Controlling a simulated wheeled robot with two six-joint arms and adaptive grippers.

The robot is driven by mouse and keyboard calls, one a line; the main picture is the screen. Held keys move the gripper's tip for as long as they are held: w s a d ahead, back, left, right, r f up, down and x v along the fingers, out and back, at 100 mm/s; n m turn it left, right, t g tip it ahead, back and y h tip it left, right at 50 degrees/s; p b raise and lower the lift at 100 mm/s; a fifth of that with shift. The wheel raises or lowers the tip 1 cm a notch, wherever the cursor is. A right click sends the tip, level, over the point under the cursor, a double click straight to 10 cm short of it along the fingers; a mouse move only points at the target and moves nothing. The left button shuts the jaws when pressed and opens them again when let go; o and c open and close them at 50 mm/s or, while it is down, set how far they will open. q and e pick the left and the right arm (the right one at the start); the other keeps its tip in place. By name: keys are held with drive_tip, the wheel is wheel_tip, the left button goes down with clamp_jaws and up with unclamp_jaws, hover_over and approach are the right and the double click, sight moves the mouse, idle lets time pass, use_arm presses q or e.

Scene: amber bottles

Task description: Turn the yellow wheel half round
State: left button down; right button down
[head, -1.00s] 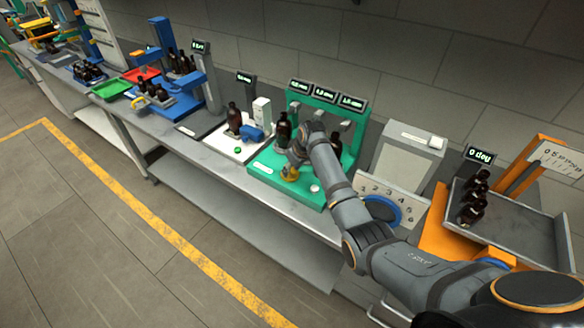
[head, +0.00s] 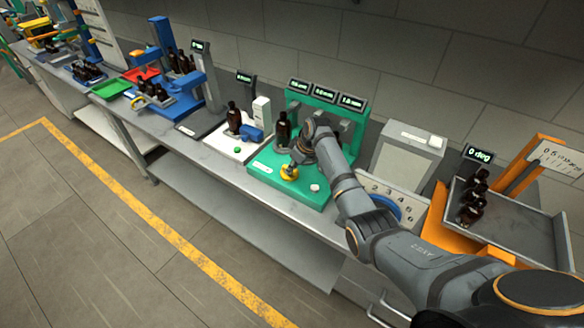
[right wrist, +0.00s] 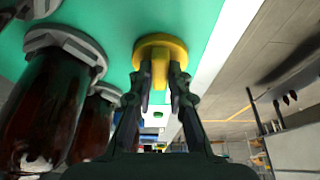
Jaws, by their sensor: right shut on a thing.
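The yellow wheel (head: 289,173) sits on the front part of the green station (head: 262,165). In the right wrist view the yellow wheel (right wrist: 160,45) has a raised bar across it. My right gripper (head: 293,163) is at the wheel, and in the right wrist view its two fingers (right wrist: 160,78) are closed on either side of the bar. An amber bottle (head: 283,130) stands on the green station behind the wheel. Large amber bottles (right wrist: 50,110) fill the left of the right wrist view. My left gripper is not in view.
A white station with an amber bottle (head: 234,118) and a blue part stands to the left. A grey box (head: 408,155) and an orange-framed tray (head: 520,225) with several bottles stand to the right. The wall is close behind.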

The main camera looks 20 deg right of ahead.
drive_tip(key=c, duration=1.3)
unclamp_jaws()
drive_tip(key=v, duration=1.2)
